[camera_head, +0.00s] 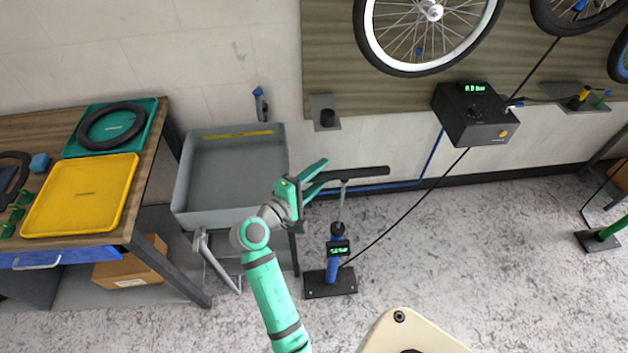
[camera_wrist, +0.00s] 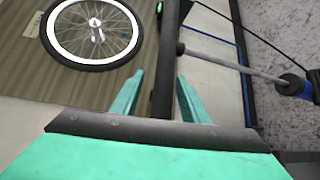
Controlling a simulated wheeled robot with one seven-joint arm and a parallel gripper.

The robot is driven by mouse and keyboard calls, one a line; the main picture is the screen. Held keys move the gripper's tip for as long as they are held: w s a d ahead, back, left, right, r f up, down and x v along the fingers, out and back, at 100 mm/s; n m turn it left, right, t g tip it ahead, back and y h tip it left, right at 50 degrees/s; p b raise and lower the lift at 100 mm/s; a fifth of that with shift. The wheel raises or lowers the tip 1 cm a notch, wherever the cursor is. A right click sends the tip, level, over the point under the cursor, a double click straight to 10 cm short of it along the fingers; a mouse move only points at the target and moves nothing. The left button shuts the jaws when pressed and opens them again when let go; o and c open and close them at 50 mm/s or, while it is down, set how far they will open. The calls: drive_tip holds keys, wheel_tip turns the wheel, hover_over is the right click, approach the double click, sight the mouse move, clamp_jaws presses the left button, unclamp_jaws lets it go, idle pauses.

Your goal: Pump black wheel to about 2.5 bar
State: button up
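A floor pump with a blue barrel (camera_head: 334,262) stands on a black foot plate. Its black crossbar handle (camera_head: 365,174) is raised, with the grey shaft showing below. My gripper (camera_head: 321,174) is at the handle's left end, fingers apart. In the wrist view, the handle (camera_wrist: 166,50) runs between the open fingertips (camera_wrist: 160,76), with gaps on both sides. The pump's small display (camera_head: 338,248) is lit but unreadable. A black-tyred wheel (camera_head: 578,22) hangs at the upper right, partly cut off; a black hose (camera_head: 420,188) runs from the pump up towards it.
A white-rimmed wheel (camera_head: 372,40) hangs on the wall panel. A black wall box (camera_head: 470,125) has a green display, apparently 0.0 bar. A grey bin (camera_head: 185,185) and a wooden table (camera_head: 150,165) with trays stand left. Floor right of the pump is mostly clear.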

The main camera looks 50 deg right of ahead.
drive_tip(key=shift+a, duration=0.15)
drive_tip(key=a+r, duration=0.1)
drive_tip(key=a, duration=0.9)
drive_tip(key=shift+a+r, duration=0.25)
